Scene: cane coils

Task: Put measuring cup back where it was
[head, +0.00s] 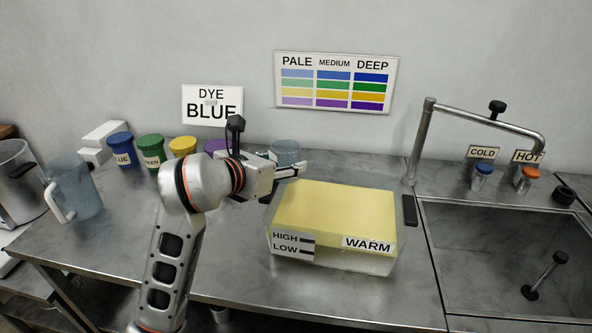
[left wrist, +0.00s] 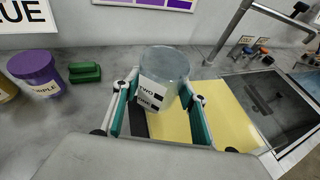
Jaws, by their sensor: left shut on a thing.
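The measuring cup is a small clear cup (left wrist: 165,66) with a white label reading TWO above a second line and dark marks. In the left wrist view it stands between the green-padded fingers of my left gripper (left wrist: 160,112), which is shut on it. In the head view the cup (head: 287,151) shows behind my left gripper (head: 292,170), at the back edge of the dye bath; its lower part is hidden. I cannot tell whether it touches the counter. My right gripper is in neither view.
A clear bath (head: 340,263) with yellow contents, marked HIGH, LOW and WARM, stands in front of the gripper. Lidded dye tubs, including a purple one (left wrist: 36,74), line the wall. A green block (left wrist: 85,73) lies beside it. A clear jug (head: 80,187) stands left, a sink (head: 490,255) right.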

